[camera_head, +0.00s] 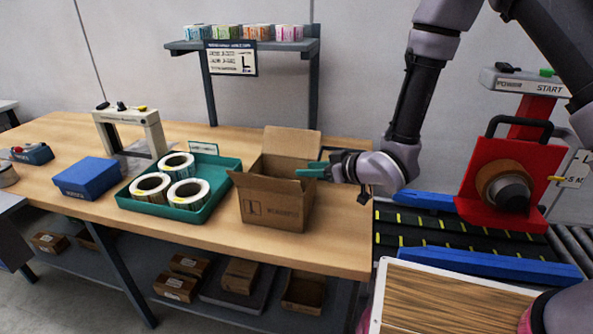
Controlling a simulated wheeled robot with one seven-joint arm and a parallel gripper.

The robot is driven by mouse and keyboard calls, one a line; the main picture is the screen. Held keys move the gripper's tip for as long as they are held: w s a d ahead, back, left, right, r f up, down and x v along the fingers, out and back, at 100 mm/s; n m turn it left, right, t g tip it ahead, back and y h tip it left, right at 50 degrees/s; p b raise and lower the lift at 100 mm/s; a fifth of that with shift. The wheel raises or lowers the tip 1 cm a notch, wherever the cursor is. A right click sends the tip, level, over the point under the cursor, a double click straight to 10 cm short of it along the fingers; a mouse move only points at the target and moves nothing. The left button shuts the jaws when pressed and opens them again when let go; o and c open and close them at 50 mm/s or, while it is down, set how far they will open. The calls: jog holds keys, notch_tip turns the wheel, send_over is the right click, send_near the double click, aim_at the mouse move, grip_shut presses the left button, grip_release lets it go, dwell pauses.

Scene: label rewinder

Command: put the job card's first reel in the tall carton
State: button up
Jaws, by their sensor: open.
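Three label reels with white rims lie in a green tray (207,210): a rear one (176,158), a right one (188,184) and a left one (150,179). An open brown carton (268,212) with its flaps up stands to the right of the tray. My gripper (312,170) is at the carton's upper right side, with its teal fingers pointing left over the opening. It is open, and no reel shows in it. The carton's inside is mostly hidden. A card (232,62) hangs on the shelf front, its text too small to read.
A blue box (88,178) and a white arched device (132,133) stand left of the tray. Small coloured rolls (246,32) line the shelf (184,45). A red machine (511,163) and conveyor (470,242) stand right. Bare tabletop (345,235) lies right of the carton.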

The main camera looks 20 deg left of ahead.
jog(key=shift+v, duration=2.25)
jog(key=w+d+r+m+t+h, duration=0.3)
jog(key=w+d+r+m+h, duration=0.1)
jog(key=w+d+r, duration=0.55)
jog(key=w+d+r+m+t+h, duration=0.1)
jog(key=w+d+r+m+h, duration=0.1)
jog(key=d+r, duration=0.35)
jog(key=w+d+r+m+t+h, duration=0.1)
jog(key=d+r+m+h, duration=0.15)
jog(key=d, duration=0.55)
jog(key=s+d+r+m+g+h, duration=0.1)
jog(key=s+d+r+m, duration=0.3)
jog(key=d, duration=0.3)
jog(key=s+d+r+m+h, duration=0.2)
jog(key=s+d+r, duration=0.2)
jog(key=d+r, duration=0.25)
jog(key=s+d+r+m, duration=0.1)
jog(key=s+d, duration=0.1)
jog(key=s, duration=0.4)
jog(key=s+d+r+m+g, duration=0.1)
jog(key=s+d+r+m, duration=0.1)
jog(key=s, duration=0.4)
jog(key=shift+d+r+g+y, duration=0.2)
jog(key=shift+g+y, duration=0.1)
jog(key=shift+y, duration=0.15)
jog(key=shift+a, duration=0.15)
